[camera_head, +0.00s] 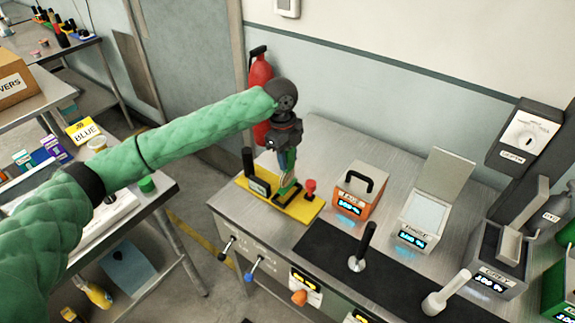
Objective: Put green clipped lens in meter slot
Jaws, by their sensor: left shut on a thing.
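My left arm, in a green quilted sleeve, comes in from the left. Its gripper (287,178) points down over a yellow plate (305,211) on the steel bench. The gripper is shut on a small green piece (288,190), which looks like the green clipped lens; the fingers hide much of it. It is low, at a dark slotted part of the plate; I cannot tell whether it is seated. My right gripper is not in view.
An orange device (357,190) and a white-lidded device (425,210) stand right of the plate. A black lever (362,245) and a white-handled tool (445,293) rise from the black mat (330,249). A red extinguisher (260,72) is behind. A side table is at left.

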